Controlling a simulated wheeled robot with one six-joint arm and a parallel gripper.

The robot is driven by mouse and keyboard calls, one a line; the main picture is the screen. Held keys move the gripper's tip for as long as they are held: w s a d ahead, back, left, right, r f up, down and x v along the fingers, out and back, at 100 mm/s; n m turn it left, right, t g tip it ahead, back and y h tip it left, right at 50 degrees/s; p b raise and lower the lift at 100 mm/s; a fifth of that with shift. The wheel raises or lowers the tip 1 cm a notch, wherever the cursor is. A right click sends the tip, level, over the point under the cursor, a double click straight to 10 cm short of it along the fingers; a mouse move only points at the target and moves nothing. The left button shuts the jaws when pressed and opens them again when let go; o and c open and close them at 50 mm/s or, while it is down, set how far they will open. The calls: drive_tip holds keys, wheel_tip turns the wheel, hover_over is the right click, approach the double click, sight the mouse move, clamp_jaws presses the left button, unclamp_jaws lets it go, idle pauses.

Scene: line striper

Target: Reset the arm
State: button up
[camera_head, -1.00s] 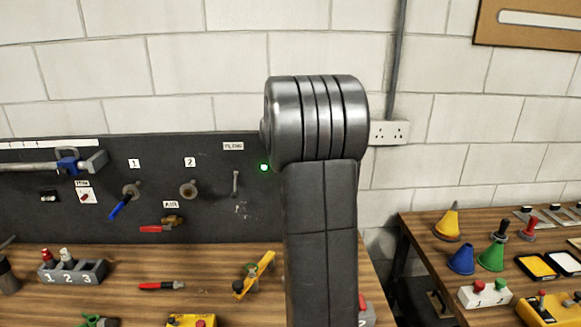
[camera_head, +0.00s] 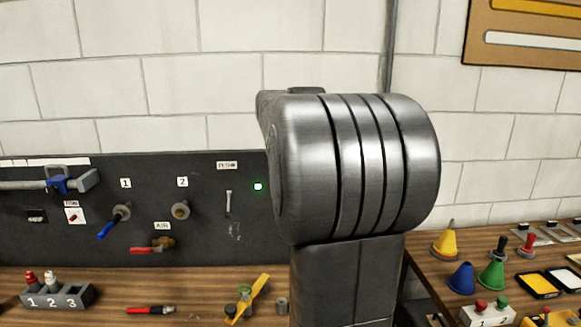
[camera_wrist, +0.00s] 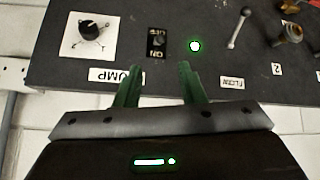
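My gripper (camera_wrist: 158,82) shows in the wrist view with two green fingers standing apart and nothing between them. It faces the dark panel (camera_wrist: 110,30), which has a black knob on a white plate (camera_wrist: 92,32), an on/off switch (camera_wrist: 157,42), a lit green lamp (camera_wrist: 195,46) and a small lever (camera_wrist: 238,28). My arm rises through the middle of the head view and hides part of the panel; my gripper is not visible there.
On the wooden bench are a numbered block (camera_head: 58,297), a red-and-black pen-like item (camera_head: 150,310) and a yellow-handled tool (camera_head: 247,298). The right-hand table holds a yellow cone (camera_head: 445,243), a blue cone (camera_head: 461,278) and a green cone (camera_head: 491,275).

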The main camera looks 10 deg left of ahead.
drive_tip(key=shift+f, duration=0.1)
drive_tip(key=p+x, duration=0.3)
drive_tip(key=x, duration=1.1)
drive_tip(key=shift+s, duration=0.1)
